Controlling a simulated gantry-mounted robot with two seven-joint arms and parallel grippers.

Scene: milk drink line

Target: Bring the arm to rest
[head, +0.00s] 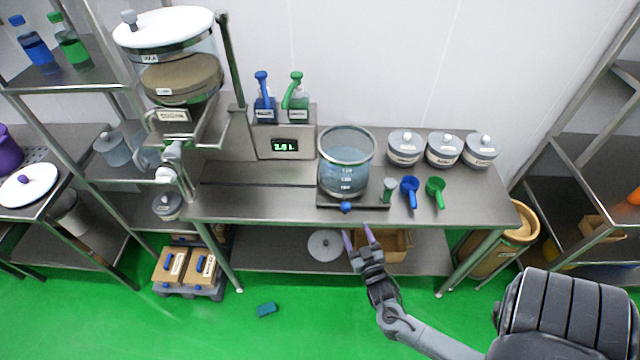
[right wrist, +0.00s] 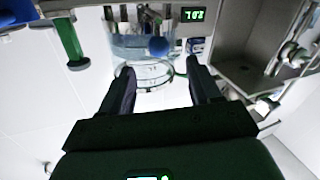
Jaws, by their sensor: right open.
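My right gripper (head: 359,238) is in the head view, in front of the steel table's front edge and below the glass beaker. Its two purple-tipped fingers are apart with nothing between them. In the right wrist view the open fingers (right wrist: 160,80) show on both sides, and the beaker (right wrist: 145,45) appears beyond them, not touched. My right arm comes in from the lower right. My left gripper is not in view.
The steel table (head: 270,205) bears the beaker (head: 346,165), a blue scoop (head: 410,190), a green scoop (head: 436,190) and several lidded jars. A wooden box (head: 398,243) and a round lid (head: 325,245) lie on its lower shelf. The green floor in front is mostly clear, with a small teal block (head: 267,310).

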